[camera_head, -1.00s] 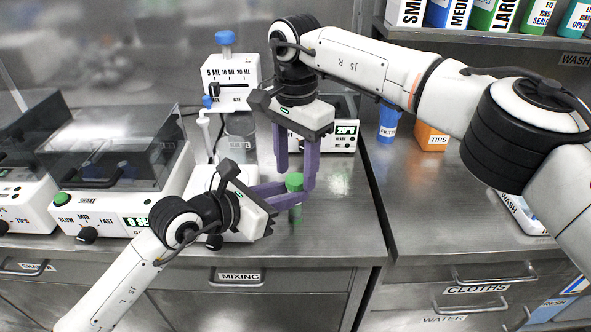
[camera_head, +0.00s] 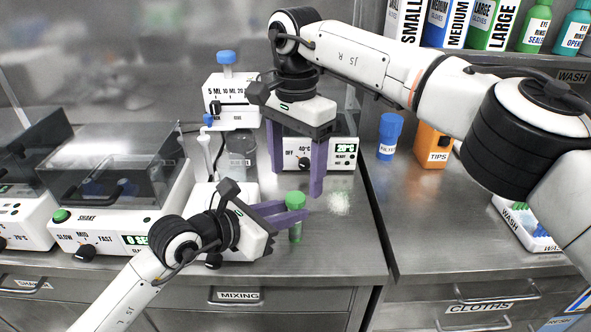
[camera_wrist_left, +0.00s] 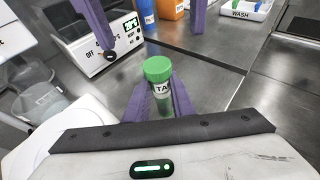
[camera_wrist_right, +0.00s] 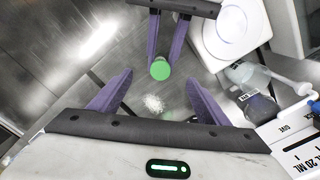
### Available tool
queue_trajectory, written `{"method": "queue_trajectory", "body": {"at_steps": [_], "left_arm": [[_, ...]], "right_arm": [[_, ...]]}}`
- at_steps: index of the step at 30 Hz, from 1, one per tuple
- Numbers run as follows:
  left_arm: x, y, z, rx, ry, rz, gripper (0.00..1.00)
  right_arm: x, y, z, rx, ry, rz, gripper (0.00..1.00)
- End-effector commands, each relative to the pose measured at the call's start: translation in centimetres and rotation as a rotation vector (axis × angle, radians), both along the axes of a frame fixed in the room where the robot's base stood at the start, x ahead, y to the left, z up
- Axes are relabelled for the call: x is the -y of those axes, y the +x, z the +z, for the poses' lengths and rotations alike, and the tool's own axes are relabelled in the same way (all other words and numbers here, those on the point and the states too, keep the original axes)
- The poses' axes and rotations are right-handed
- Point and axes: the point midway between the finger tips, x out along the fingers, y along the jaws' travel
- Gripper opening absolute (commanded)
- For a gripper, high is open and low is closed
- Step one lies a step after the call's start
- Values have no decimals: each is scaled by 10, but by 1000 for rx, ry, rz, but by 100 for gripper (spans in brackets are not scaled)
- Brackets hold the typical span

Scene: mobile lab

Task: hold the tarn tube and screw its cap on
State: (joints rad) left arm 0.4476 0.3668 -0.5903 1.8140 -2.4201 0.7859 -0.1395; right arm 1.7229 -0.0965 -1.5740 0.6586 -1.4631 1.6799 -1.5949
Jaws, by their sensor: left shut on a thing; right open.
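The tarn tube (camera_head: 295,234) is upright over the bench's front part, with a green cap (camera_head: 295,200) sitting on its top. My left gripper (camera_head: 293,214) is shut on the tube just below the cap. In the left wrist view the cap (camera_wrist_left: 158,68) looks level, and part of the tube's label (camera_wrist_left: 162,90) shows between the fingers. My right gripper (camera_head: 297,182) is open and empty, pointing down above the cap and apart from it. The right wrist view shows the cap (camera_wrist_right: 160,69) from above, beyond the open fingers. How tightly the cap sits cannot be told.
A shaker with a clear lid (camera_head: 110,185) stands at left. A heater with a 20°C display (camera_head: 335,152) and a pipette dispenser (camera_head: 232,100) stand behind. A blue bottle (camera_head: 389,137) and an orange tips box (camera_head: 432,145) are at right.

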Motion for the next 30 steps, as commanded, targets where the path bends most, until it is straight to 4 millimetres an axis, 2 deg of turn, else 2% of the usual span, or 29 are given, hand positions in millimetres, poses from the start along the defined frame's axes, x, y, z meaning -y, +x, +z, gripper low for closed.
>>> {"method": "queue_trajectory", "body": {"at_steps": [9,12,17,24,25,28,30], "left_arm": [[0,0,-1,-1,1,0,0],[0,0,-1,-1,1,0,0],[0,0,-1,-1,1,0,0],[0,0,-1,-1,1,0,0],[0,0,-1,-1,1,0,27],[0,0,-1,-1,1,0,44],[0,0,-1,-1,1,0,44]], "right_arm": [[-1,0,52,4,1,0,70],[-1,0,63,4,1,1,70],[0,0,71,1,1,0,70],[0,0,71,1,1,1,70],[0,0,71,1,1,1,70],[0,0,71,1,1,1,70],[0,0,71,1,1,1,70]]}}
